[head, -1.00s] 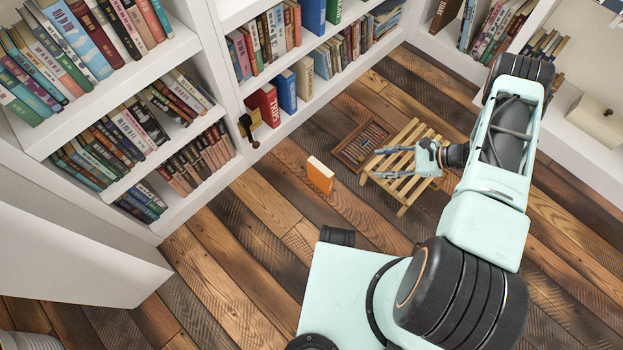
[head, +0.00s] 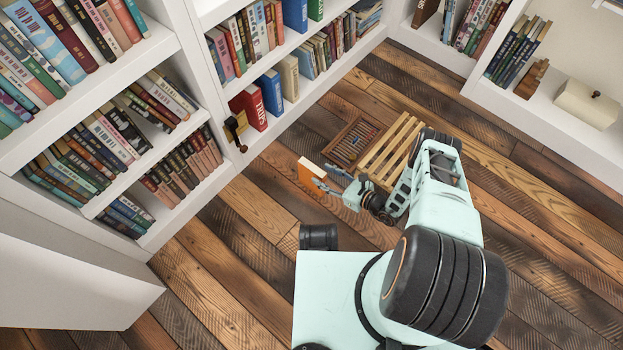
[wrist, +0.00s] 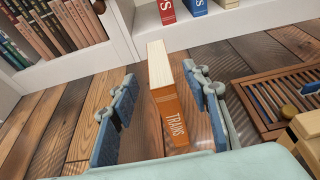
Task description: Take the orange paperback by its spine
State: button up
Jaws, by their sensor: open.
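The orange paperback (head: 311,172) stands upright on the plank floor, left of the slatted wooden stand. In the wrist view the orange paperback (wrist: 176,108) shows its orange spine, lettered "TRAINS", and its pale page edges on top. My gripper (head: 327,184) is at the book's right side in the head view. In the wrist view my gripper (wrist: 163,98) is open, with one blue-grey finger on each side of the spine. There is a gap on the left; the right finger is closer to the book. I cannot tell whether it touches.
A slatted wooden stand (head: 392,149) and a brown slatted tray (head: 353,143) are close to the right of the book. White bookshelves (head: 222,160) full of books stand behind and left. Floor in front of the book is clear.

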aim_at(316, 170)
jog(key=shift+r+b+x, duration=0.1)
jog(key=shift+b+x, duration=0.4)
jog(key=shift+x, duration=1.05)
jog(key=shift+r+b+x, duration=0.15)
jog(key=shift+b+x, duration=0.3)
jog(key=shift+x, duration=1.1)
jog(key=shift+w, duration=0.1)
grip_shut()
